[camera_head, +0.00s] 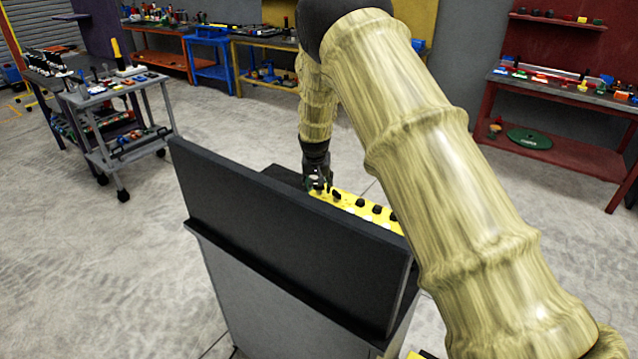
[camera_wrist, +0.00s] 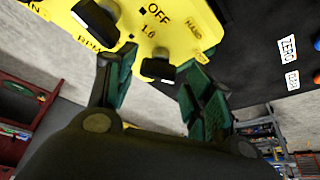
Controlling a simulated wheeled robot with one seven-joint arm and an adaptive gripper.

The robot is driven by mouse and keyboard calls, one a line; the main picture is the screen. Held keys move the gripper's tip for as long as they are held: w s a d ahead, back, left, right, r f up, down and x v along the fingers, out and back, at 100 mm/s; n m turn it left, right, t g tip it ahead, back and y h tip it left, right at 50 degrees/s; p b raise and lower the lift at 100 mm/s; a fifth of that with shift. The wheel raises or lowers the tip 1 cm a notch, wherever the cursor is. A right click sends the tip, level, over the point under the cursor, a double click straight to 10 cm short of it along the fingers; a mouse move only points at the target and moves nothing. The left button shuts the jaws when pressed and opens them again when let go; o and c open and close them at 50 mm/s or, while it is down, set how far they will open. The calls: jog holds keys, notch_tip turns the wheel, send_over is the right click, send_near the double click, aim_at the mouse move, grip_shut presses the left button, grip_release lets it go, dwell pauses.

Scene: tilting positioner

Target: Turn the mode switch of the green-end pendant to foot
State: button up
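A yellow pendant (camera_head: 345,203) with several black knobs lies partly behind a dark upright panel in the head view. In the wrist view its yellow face (camera_wrist: 185,25) carries the words OFF, HAND, RPM and 1.0. A black switch knob (camera_wrist: 159,70) sits near the OFF and HAND words. My gripper (camera_wrist: 163,72) has its green-padded fingers on either side of this knob, apart, with gaps visible. In the head view my gripper (camera_head: 318,182) is at the far-left end of the pendant.
The dark panel (camera_head: 290,240) stands in front of the pendant. Another black knob (camera_wrist: 97,22) is close to the left finger. A dark surface with ZERO labels (camera_wrist: 288,49) and coloured buttons lies at right. A grey cart (camera_head: 120,120) stands at left; benches line the walls.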

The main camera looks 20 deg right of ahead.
jog(key=shift+d, duration=0.1)
dwell(0.3)
jog(key=shift+s, duration=0.1)
jog(key=shift+s+r, duration=0.15)
jog(key=shift+r, duration=0.4)
jog(key=v, duration=0.6)
jog(key=shift+r, duration=0.35)
jog(key=shift+s, duration=0.15)
